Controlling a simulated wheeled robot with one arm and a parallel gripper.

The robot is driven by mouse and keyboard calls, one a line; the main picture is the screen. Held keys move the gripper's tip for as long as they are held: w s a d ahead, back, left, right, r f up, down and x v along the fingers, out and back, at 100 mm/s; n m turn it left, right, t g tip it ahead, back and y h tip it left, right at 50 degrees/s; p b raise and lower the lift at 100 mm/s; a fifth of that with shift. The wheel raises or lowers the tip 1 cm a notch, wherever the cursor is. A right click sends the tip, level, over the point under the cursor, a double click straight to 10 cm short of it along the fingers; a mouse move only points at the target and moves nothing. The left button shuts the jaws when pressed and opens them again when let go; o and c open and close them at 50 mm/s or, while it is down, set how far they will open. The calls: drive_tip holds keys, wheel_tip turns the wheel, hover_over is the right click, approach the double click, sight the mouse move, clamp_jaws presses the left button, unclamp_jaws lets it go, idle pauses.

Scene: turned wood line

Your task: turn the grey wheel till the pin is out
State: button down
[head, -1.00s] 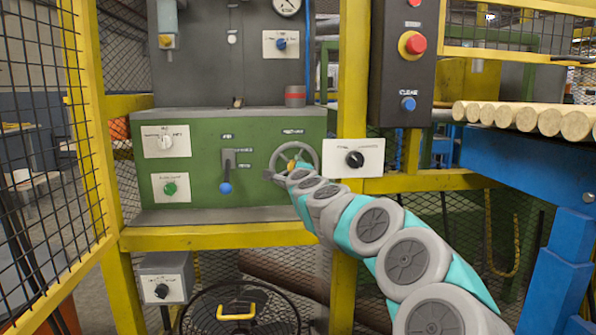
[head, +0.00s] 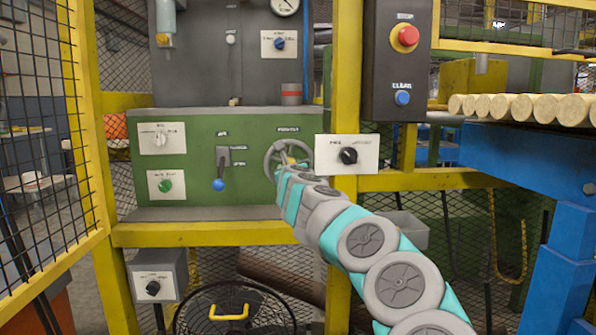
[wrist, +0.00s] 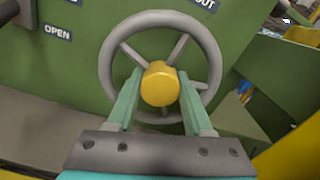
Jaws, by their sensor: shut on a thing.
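The grey wheel (wrist: 206,42) has a round rim, grey spokes and a yellow hub (wrist: 160,84) in the wrist view. In the head view the wheel (head: 269,158) sits on the right part of the green panel, its lower part hidden by my arm. My gripper (wrist: 159,90) is at the hub, with one teal finger on each side, shut on it. A label ending in "OUT" (wrist: 203,4) is on the panel above the wheel. I cannot make out the pin in either view.
A blue-knobbed lever (head: 218,184) is left of the wheel. A white switch plate (head: 347,154) on the yellow post is close on its right. A red stop button (head: 405,37) and blue button (head: 403,98) are higher right. Mesh fencing (head: 42,150) stands at left.

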drive_tip(key=shift+f+m+b, duration=0.15)
drive_tip(key=shift+m+b, duration=0.5)
drive_tip(key=shift+m, duration=1.45)
drive_tip(key=shift+c, duration=1.5)
unclamp_jaws()
drive_tip(key=s+b, duration=0.3)
drive_tip(key=s, duration=0.4)
drive_tip(key=shift+s, duration=0.4)
